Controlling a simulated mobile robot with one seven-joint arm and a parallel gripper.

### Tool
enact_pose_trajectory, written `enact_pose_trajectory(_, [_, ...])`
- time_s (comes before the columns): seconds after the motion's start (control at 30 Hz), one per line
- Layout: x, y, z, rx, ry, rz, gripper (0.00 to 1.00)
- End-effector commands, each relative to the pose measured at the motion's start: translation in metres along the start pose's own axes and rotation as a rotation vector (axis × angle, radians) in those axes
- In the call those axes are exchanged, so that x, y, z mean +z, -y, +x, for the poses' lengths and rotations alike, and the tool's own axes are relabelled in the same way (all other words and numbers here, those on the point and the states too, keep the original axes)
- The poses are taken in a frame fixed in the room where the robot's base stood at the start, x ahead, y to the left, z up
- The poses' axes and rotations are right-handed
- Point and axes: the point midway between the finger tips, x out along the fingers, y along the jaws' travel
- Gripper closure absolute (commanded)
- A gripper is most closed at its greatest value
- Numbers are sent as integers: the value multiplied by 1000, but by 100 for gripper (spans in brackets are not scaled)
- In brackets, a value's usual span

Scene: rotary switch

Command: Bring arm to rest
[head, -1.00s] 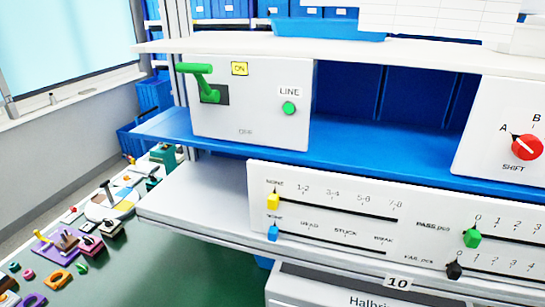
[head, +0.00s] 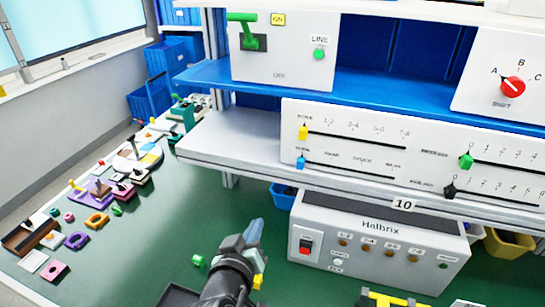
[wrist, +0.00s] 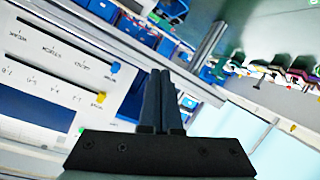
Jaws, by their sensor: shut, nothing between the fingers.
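My gripper (head: 254,232) is in the lower middle of the head view, above the green bench top and left of the Halbrix box. Its fingers (wrist: 160,100) are together and empty in the wrist view. The rotary switch (head: 513,86), a red knob marked SHIFT, is on the white panel at the right, its pointer toward A. The green lever (head: 247,38) on the upper-left panel is up by the ON label, and the LINE button (head: 319,54) is green. My gripper is apart from all these controls.
A slider panel (head: 420,152) hangs under the blue shelf (head: 385,97). The Halbrix box (head: 375,240) stands below it. The bench top (head: 150,250) is mostly clear there.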

Motion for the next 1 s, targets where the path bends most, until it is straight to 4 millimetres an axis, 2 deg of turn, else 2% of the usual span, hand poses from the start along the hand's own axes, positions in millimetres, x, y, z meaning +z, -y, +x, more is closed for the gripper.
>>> enact_pose_trajectory(0.03, [-40, -20, -6, 11, -80, 59, 100])
enact_pose_trajectory(0.13, [-106, -55, -24, 20, -229, 160, 100])
enact_pose_trajectory(0.2, [-149, -82, -44, 26, -338, 221, 100])
enact_pose_trajectory(0.3, [-206, -120, -80, 35, -500, 298, 100])
enact_pose_trajectory(0.37, [-235, -143, -107, 40, -598, 338, 100])
enact_pose_trajectory(0.4, [-254, -158, -127, 43, -668, 361, 100])
enact_pose_trajectory(0.5, [-292, -191, -179, 49, -832, 406, 100])
enact_pose_trajectory(0.6, [-318, -216, -229, 53, -975, 435, 100])
enact_pose_trajectory(0.73, [-335, -235, -276, 54, -1104, 451, 100])
enact_pose_trajectory(0.83, [-340, -242, -294, 54, -1152, 455, 100])
enact_pose_trajectory(1.0, [-341, -244, -300, 53, -1169, 456, 100])
